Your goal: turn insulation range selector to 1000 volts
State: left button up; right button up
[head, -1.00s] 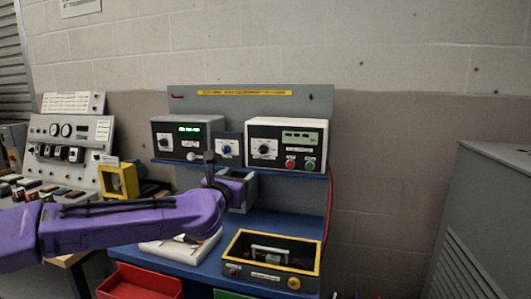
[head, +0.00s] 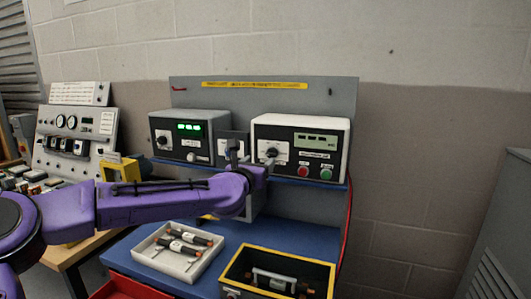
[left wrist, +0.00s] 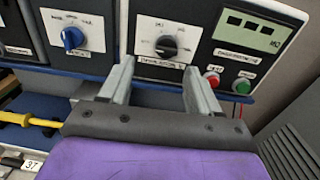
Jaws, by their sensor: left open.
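The insulation tester (head: 300,148) is a white-framed box with a black face on the shelf of the grey back panel. Its range selector (left wrist: 166,46) is a dark round knob on a white plate in the left wrist view; I cannot read its setting. My left gripper (left wrist: 160,68) is open and empty. Its fingertips are just below the selector in the wrist picture, one to each side; no contact shows. My right gripper is in neither view.
A red button (left wrist: 212,80) and a green button (left wrist: 242,86) sit right of the selector, below the display (left wrist: 250,29). A blue knob (left wrist: 73,38) is to the left. A white tray (head: 152,254) and a yellow-rimmed box (head: 230,266) stand on the blue bench below.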

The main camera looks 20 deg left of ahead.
aim_at(271, 155)
pick_arm(q)
jog(key=w, duration=0.2)
jog(key=w+p, duration=0.1)
jog(key=w, duration=0.1)
jog(key=w+d, duration=0.1)
jog(key=w, duration=0.1)
jog(key=shift+w+f+p, duration=0.1)
jog(key=shift+w+p, duration=0.25)
jog(key=shift+p, duration=0.05)
jog(key=shift+w+d, duration=0.15)
jog(key=c, duration=0.7)
jog(key=shift+f, duration=0.1)
jog(key=c, duration=0.3)
jog(key=shift+a, duration=0.2)
jog(key=shift+d, duration=0.15)
